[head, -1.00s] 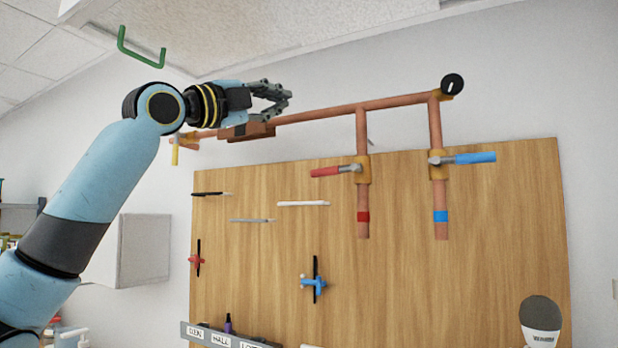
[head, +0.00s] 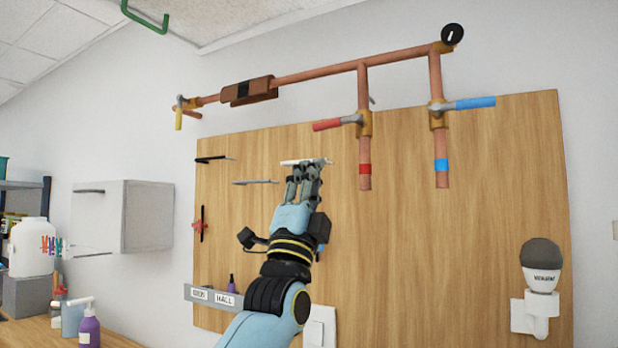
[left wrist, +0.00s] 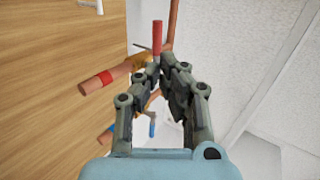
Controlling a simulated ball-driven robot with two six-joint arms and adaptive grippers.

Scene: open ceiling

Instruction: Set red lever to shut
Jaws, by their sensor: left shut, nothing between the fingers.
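The red lever (head: 327,125) sits on a brass valve (head: 364,123) on a vertical copper pipe. Its handle points left, roughly crosswise to the pipe. In the left wrist view the red lever (left wrist: 157,38) shows just beyond the fingertips. My left gripper (head: 308,167) is shut and empty, below and left of the red lever in the head view, apart from it as far as I can tell. It also shows in the left wrist view (left wrist: 170,68). My right gripper is not in view.
A blue lever (head: 474,103) points right on the neighbouring pipe (head: 441,150). A horizontal copper pipe (head: 320,73) runs above the wooden board (head: 480,250). A white cabinet (head: 135,215) hangs at left. A lamp-like device (head: 541,280) is at right.

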